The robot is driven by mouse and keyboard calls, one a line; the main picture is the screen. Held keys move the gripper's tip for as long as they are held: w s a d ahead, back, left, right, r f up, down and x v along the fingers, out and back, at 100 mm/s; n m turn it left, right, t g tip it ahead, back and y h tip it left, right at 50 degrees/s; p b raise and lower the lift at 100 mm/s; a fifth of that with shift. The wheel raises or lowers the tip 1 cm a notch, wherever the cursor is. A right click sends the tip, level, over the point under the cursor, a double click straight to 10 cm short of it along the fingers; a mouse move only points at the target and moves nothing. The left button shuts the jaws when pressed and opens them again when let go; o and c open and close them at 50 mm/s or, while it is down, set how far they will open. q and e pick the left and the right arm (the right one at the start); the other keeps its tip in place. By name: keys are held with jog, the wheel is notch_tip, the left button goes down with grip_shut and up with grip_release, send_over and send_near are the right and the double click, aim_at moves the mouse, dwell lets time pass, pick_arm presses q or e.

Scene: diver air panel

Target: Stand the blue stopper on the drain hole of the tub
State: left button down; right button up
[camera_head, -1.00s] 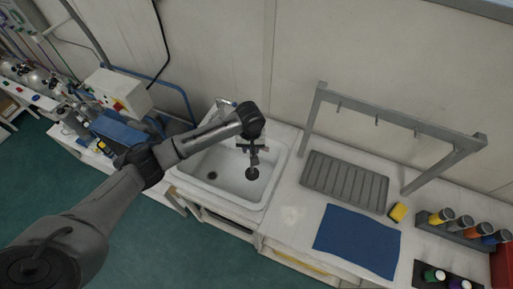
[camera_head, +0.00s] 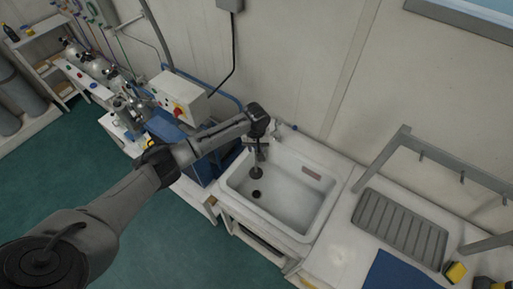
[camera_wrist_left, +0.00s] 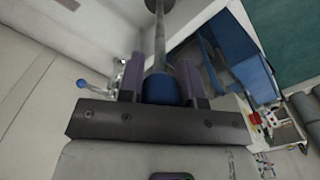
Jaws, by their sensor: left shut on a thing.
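The white tub (camera_head: 322,222) is set in the counter in the middle of the head view. Its dark round drain hole (camera_head: 257,194) shows in the floor near the left end. My left gripper (camera_head: 257,150) is over the left part of the tub, shut on the stopper. The stopper's dark disc (camera_head: 256,173) hangs below the gripper and appears just above the drain hole in the picture; its height over the floor is unclear. In the left wrist view the fingers grip the stopper's blue part (camera_wrist_left: 160,88), with a metal rod running to the disc. My right gripper is out of view.
A tap with a blue knob (camera_head: 295,127) is at the tub's back edge. A grey drying mat (camera_head: 402,225), a rack frame (camera_head: 405,150) and a blue cloth (camera_head: 395,272) are to the right. A blue cabinet (camera_head: 200,165) and a control box (camera_head: 172,95) stand left.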

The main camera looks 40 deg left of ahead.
aim_at(256, 171)
pick_arm(q)
jog(key=shift+w+a, duration=0.25)
jog(key=shift+a, duration=0.1)
jog(key=shift+w+d, duration=0.1)
jog(key=shift+w, duration=0.1)
jog(key=shift+f+m+b, duration=0.3)
jog(key=shift+f+b, duration=0.1)
notch_tip(256, 171, down, 20)
jog(key=b, duration=2.3)
jog(key=shift+f+b, duration=0.2)
jog(key=shift+b, duration=0.15)
jog(key=shift+f, duration=1.75)
jog(key=shift+f, duration=0.45)
jog(key=shift+f, duration=0.2)
